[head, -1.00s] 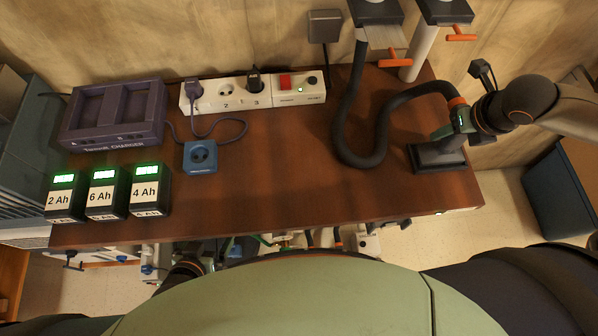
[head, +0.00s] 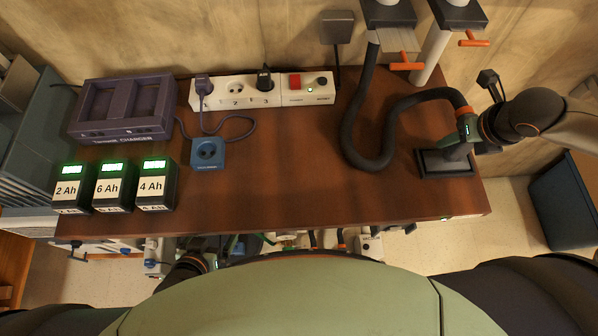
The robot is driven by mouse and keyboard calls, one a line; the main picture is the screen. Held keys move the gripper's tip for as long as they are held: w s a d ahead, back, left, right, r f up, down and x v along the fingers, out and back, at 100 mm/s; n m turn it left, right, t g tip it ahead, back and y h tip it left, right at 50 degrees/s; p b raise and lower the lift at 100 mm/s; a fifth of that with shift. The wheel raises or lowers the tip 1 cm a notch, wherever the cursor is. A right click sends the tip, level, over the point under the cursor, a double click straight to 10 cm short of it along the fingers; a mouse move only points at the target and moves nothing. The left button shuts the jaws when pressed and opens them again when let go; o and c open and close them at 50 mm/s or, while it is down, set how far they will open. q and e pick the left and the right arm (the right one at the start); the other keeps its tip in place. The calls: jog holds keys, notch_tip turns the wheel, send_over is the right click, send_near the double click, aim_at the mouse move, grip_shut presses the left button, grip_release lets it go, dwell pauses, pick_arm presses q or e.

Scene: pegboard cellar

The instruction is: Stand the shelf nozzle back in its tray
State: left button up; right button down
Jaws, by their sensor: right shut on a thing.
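Whether the nozzle's base touches the tray floor cannot be told. My left arm's dark wrist shows low at the left, below the bench's front edge; its fingers cannot be made out.
The brown bench (head: 290,185) is clear in the middle. A purple charger (head: 122,132), several-socket power strip (head: 222,103), blue socket box (head: 208,153) and three labelled batteries (head: 110,186) stand left. Orange-handled duct gates (head: 407,66) are at the back right.

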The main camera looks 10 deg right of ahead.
dwell(0.3)
grip_release()
dwell(0.5)
jog(key=shift+r, duration=3.5)
